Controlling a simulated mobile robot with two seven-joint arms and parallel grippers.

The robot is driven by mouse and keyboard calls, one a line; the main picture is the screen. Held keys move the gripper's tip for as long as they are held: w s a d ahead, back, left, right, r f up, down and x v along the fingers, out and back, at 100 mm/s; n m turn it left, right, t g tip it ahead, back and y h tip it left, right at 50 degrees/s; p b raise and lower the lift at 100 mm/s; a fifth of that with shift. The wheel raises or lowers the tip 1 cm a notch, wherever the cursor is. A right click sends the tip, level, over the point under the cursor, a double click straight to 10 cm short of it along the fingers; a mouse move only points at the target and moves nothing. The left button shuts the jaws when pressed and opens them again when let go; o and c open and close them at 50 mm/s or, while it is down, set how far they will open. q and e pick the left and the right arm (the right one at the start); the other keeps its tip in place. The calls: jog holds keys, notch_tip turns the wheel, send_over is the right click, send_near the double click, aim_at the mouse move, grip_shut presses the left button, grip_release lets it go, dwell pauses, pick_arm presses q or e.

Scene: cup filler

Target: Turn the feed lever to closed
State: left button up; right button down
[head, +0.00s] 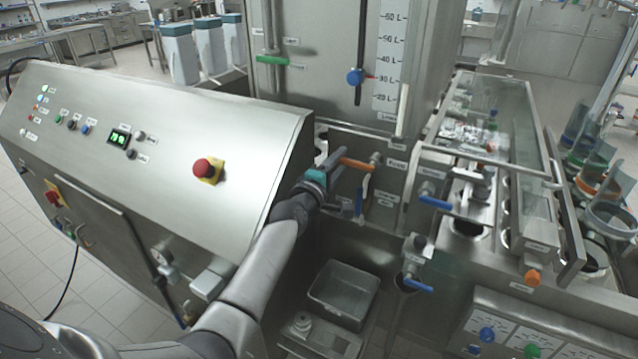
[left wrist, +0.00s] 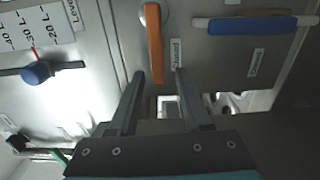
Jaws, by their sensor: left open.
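The feed lever is an orange bar (head: 357,163) on the steel front below the tank, beside a label that reads like "Feed". It points left from its pivot in the head view. In the left wrist view the orange bar (left wrist: 154,45) runs down from its round pivot, its free end between my fingertips. My left gripper (head: 338,168) is open around that end; a gap shows on either side, and contact cannot be told. In the left wrist view the left gripper's (left wrist: 159,76) fingers straddle the bar. My right gripper is not in view.
A blue lever (left wrist: 257,24) lies to the right in the left wrist view. Another blue lever (head: 435,202) is right of the feed lever. A control cabinet (head: 150,150) with a red button (head: 207,169) stands left of my arm. A grey bin (head: 343,290) lies below.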

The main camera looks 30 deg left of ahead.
pick_arm(q)
jog(key=s+p, duration=0.1)
jog(key=s, duration=1.2)
jog(key=shift+s+d, duration=0.2)
jog(key=shift+s, duration=0.2)
jog(key=shift+d, duration=0.1)
